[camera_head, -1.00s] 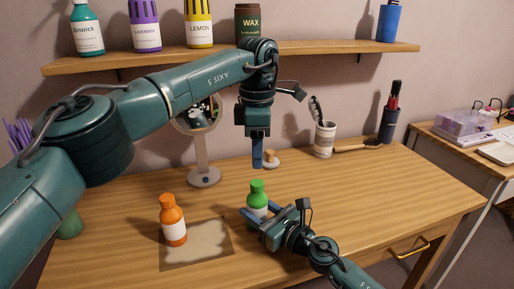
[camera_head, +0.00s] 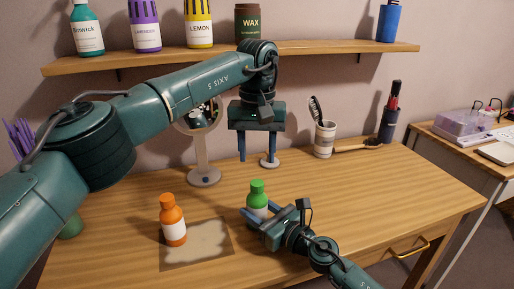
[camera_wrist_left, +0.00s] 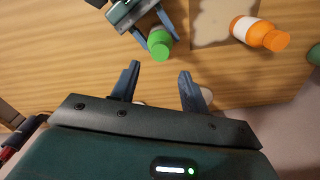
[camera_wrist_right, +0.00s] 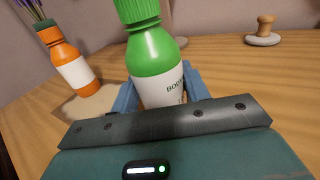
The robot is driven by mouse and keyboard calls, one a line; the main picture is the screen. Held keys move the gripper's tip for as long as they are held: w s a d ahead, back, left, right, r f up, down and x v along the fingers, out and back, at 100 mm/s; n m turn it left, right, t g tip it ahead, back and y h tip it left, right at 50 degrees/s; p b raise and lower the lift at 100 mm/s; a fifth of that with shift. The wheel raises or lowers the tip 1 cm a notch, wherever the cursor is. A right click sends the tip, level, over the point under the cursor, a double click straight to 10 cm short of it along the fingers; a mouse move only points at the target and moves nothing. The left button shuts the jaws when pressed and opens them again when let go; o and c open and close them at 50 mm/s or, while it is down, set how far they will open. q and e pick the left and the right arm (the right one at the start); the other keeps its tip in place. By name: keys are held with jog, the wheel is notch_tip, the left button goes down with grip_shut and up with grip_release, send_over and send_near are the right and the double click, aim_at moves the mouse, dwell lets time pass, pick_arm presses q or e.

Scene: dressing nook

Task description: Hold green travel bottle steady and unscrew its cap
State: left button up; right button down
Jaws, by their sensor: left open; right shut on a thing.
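The green travel bottle (camera_head: 257,198) stands upright on the table, with a ribbed green cap (camera_wrist_right: 137,10) and a white label. My right gripper (camera_head: 258,216) is shut on its lower body; the blue fingers flank the label in the right wrist view (camera_wrist_right: 160,93). My left gripper (camera_head: 257,158) is open and empty, pointing down above the table, higher than the bottle and behind it. In the left wrist view the bottle's cap (camera_wrist_left: 159,40) shows beyond the open left fingers (camera_wrist_left: 158,88), apart from them.
An orange bottle (camera_head: 172,222) stands on a stained mat (camera_head: 208,254) left of the green bottle. A round mirror (camera_head: 203,176), a small knobbed stand (camera_head: 269,163) and a brush cup (camera_head: 325,140) stand at the back. A shelf (camera_head: 300,47) with bottles hangs above.

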aim_at(257, 183)
pick_arm(q)
notch_tip(257, 183, down, 8)
jog(key=shift+r, duration=0.15)
jog(key=shift+c, duration=0.3)
